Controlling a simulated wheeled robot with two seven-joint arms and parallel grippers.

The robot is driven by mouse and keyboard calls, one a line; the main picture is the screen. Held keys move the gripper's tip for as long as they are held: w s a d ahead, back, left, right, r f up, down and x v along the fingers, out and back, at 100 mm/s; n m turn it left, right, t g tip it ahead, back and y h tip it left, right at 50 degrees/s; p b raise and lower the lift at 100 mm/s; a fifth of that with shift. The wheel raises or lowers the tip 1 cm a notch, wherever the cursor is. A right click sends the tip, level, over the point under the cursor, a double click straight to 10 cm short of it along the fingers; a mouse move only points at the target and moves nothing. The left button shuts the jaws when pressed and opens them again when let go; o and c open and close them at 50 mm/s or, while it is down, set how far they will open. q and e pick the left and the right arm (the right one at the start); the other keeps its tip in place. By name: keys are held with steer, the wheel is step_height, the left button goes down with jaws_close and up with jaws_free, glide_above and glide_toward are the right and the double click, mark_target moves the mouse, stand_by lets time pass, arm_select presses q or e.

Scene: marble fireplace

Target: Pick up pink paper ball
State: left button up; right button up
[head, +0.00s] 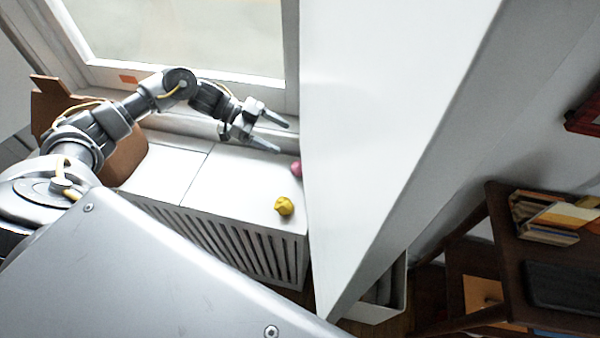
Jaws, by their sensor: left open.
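The pink paper ball (296,168) lies on the white slatted cabinet top (240,180), at its right end beside the white wall. The wall edge partly hides it. My left gripper (283,137) is open and empty, with its two fingers pointing right. It is behind and slightly left of the pink ball in the picture, apart from it. My right gripper is not in view.
A yellow paper ball (284,206) lies in front of the pink one near the cabinet's front edge. A white wall (385,100) rises close on the right. A brown cardboard box (122,160) stands at the left, and a window (180,35) is behind. A dark desk (510,250) with books is far right.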

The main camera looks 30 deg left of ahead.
arm_select(q)
glide_toward(295, 163)
steer(key=x, duration=0.4)
steer(key=shift+f+p, duration=0.15)
steer(key=shift+p, duration=0.15)
steer(key=shift+w+d, duration=0.15)
steer(key=shift+d, duration=0.2)
steer(key=shift+p+x, duration=0.85)
steer(key=shift+x, duration=2.5)
steer(key=c, duration=1.1)
